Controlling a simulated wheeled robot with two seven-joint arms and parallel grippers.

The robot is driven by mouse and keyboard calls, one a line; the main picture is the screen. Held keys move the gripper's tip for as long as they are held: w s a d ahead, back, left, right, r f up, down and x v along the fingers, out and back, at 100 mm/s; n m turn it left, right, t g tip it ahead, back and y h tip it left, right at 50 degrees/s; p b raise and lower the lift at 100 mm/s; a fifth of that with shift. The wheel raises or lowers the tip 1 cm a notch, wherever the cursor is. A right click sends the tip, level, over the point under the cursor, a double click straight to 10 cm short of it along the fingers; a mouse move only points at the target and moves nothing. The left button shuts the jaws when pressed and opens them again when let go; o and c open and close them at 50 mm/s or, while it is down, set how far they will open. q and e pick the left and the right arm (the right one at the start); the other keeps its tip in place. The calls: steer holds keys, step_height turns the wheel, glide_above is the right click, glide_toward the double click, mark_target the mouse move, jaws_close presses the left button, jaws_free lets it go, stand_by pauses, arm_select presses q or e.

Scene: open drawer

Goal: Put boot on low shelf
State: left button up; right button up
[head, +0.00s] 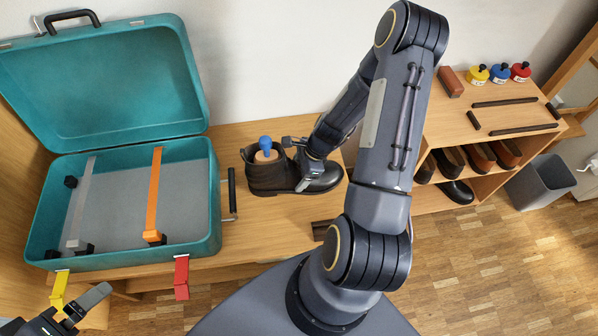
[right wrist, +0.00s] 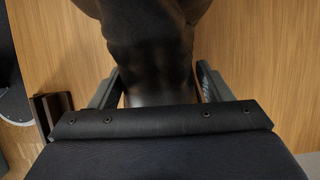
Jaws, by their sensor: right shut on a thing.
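A dark brown and black boot (head: 262,176) stands upright on the wooden table, with a blue-knobbed shoe tree (head: 265,146) in its shaft. My right gripper (head: 303,166) is shut on the boot at its middle. In the right wrist view, the dark boot (right wrist: 150,50) sits between the two fingers of my right gripper (right wrist: 160,88). The low shelf (head: 432,204) is the bottom level of the wooden unit at the right, and one black shoe (head: 457,192) stands on it. My left gripper (head: 80,304) is at the lower left; its opening is unclear.
An open teal suitcase (head: 212,220) with grey and orange straps lies left of the boot. Several dark shoes (head: 449,160) fill the upper shelf level. Polish jars (head: 500,73), a brush (head: 450,82) and dark strips are on the unit's top. A grey bin (head: 541,183) stands at its right.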

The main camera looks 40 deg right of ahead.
steer(key=o, duration=1.5)
